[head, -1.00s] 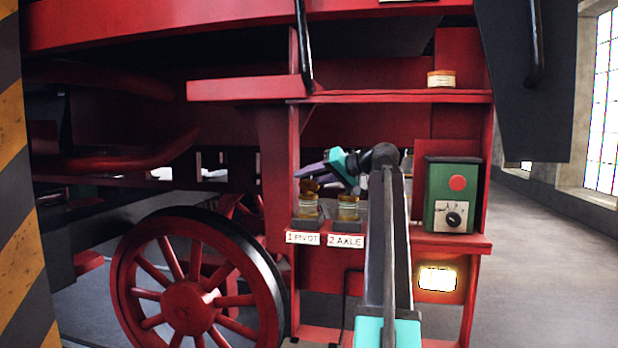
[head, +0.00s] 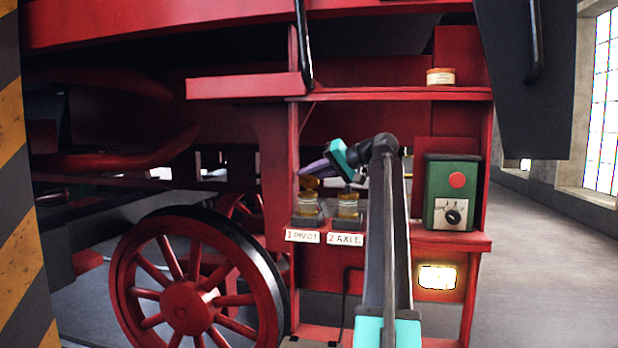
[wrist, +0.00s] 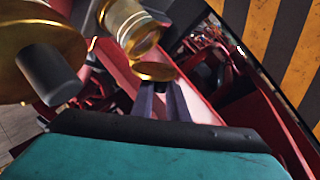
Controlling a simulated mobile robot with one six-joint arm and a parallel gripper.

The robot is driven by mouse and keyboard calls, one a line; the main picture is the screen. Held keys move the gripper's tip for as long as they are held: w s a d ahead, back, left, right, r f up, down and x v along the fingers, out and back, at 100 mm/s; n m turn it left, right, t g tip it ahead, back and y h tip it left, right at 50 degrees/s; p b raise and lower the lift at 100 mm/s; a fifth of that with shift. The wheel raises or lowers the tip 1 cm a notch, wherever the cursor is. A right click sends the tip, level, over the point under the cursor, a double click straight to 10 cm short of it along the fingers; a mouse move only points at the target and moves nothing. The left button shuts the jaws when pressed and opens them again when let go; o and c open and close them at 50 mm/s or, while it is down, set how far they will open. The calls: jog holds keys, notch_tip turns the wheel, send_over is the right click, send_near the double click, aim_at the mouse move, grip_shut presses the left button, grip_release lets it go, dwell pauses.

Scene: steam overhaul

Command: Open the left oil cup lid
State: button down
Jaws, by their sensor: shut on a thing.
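The left oil cup (head: 308,207), a glass and brass jar, stands on the ledge above the "1 PIVOT" label. Its brass lid (head: 309,182) is raised and tilted above the cup. My gripper (head: 304,173) is shut on this lid, its purple fingers reaching in from the upper right. In the wrist view the left cup (wrist: 130,28) is at top centre, and its lid (wrist: 155,71) is at the fingertips (wrist: 160,84), swung away from the rim. Its hinge is hard to make out.
The right oil cup (head: 347,206) stands close by above the "2 AXLE" label (head: 345,239), below my wrist. A green control box (head: 451,194) is to the right. A red shelf (head: 390,97) with a small tin (head: 440,77) runs above.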

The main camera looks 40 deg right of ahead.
jog(key=shift+d, duration=0.15)
jog(key=c, duration=1.7)
grip_release()
jog(key=shift+c, duration=0.2)
jog(key=shift+s+d+r+b, duration=0.25)
jog(key=shift+s+b, duration=0.15)
jog(key=shift+s, duration=0.2)
jog(key=b+v, duration=0.3)
jog(key=v, duration=0.8)
jog(key=shift+r, duration=0.2)
jog(key=shift+s+d+r, duration=0.15)
jog(key=shift+s+r, duration=0.05)
jog(key=shift+s, duration=0.4)
